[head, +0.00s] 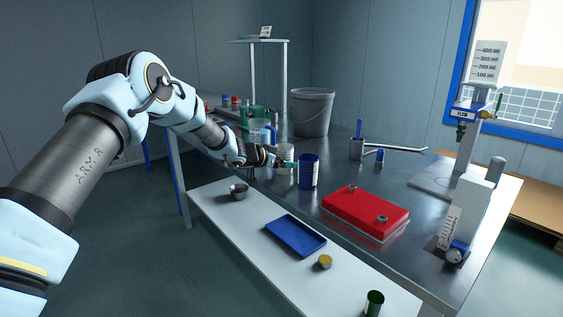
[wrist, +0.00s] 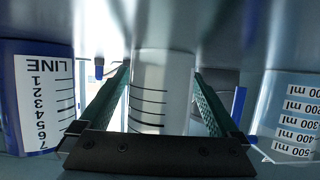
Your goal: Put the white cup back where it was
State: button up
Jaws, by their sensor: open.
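The white cup (head: 284,152) stands on the metal bench, partly hidden behind my gripper (head: 283,163) in the head view. In the wrist view the pale cup with black level lines (wrist: 162,95) shows between the two green fingers of my gripper (wrist: 161,78). My gripper is open, one finger on each side of the cup. Whether a finger touches it I cannot tell. A blue cup with a white scale label (head: 308,171) stands just right of the white cup; it shows at the left of the wrist view (wrist: 35,100).
A clear measuring jug (head: 262,132) stands close behind my wrist and shows at the right of the wrist view (wrist: 292,110). A grey bucket (head: 311,112) is behind. A red box (head: 366,210) lies front right.

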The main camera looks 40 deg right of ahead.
jog(key=b+v, duration=0.1)
jog(key=v, duration=1.1)
jog(key=shift+f, duration=0.1)
jog(key=w+a+r+n+t+y, duration=0.1)
jog(key=w+a+n+t+y, duration=0.15)
jog(key=w+a, duration=0.4)
jog(key=w+a+n+t+y, duration=0.1)
jog(key=w+a+n+t, duration=0.25)
jog(key=a, duration=0.55)
jog(key=w+a+n+t+y, duration=0.25)
jog(key=a+y, duration=0.25)
jog(key=a, duration=1.1)
jog(key=s+a+f+n+g+y, duration=0.1)
jog(key=s+a+n+y, duration=0.15)
jog(key=a, duration=0.45)
jog(key=s+a+n+g+y, duration=0.1)
jog(key=s+a+n, duration=0.15)
jog(key=a, duration=0.55)
jog(key=s+a+f+n+g, duration=0.1)
jog(key=s+a+n+g, duration=0.1)
jog(key=s+a, duration=0.3)
jog(key=s+a+f+n+g+y, duration=0.1)
jog(key=s+a, duration=0.5)
jog(key=s, duration=0.6)
jog(key=shift+a+n+g, duration=0.25)
jog(key=shift+n+g, duration=0.2)
jog(key=shift+g, duration=0.1)
